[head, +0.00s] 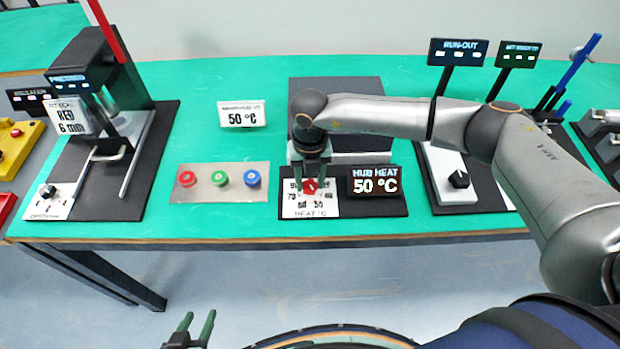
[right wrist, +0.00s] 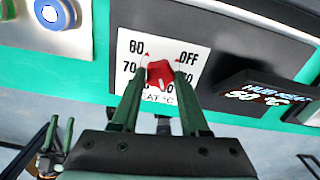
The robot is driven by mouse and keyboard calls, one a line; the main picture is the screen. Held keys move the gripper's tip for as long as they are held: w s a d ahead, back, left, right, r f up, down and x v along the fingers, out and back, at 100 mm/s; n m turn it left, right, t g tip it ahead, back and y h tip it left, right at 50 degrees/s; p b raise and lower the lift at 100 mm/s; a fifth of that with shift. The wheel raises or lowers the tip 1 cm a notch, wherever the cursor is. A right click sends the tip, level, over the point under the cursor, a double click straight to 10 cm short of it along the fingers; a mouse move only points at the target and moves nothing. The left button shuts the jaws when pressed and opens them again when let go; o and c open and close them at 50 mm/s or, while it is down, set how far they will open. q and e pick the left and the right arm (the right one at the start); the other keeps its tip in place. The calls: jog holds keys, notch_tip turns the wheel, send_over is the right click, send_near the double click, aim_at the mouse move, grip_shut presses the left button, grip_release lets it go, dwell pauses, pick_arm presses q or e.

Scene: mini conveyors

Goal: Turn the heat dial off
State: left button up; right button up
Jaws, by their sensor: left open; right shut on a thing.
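The heat dial (head: 310,187) is a small red knob on a white scale plate (head: 295,211) at the front edge of the green table. In the right wrist view the red knob (right wrist: 160,73) sits between my fingertips, and the plate (right wrist: 128,45) shows OFF at the upper right and 80 at the upper left. My right gripper (head: 312,182) points down and is shut on the knob. The exact pointer direction is hard to read. The hub heat display (head: 375,186) beside it reads 50 °C. My left gripper (head: 195,330) is open and empty, low in front of the table.
A button panel (head: 205,194) with red, green and blue buttons lies left of the dial. A sign (head: 241,114) behind it also reads 50 °C. A black knob (head: 459,179) on a white base stands to the right. Green table is bare between panel and dial.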

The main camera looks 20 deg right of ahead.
grip_shut()
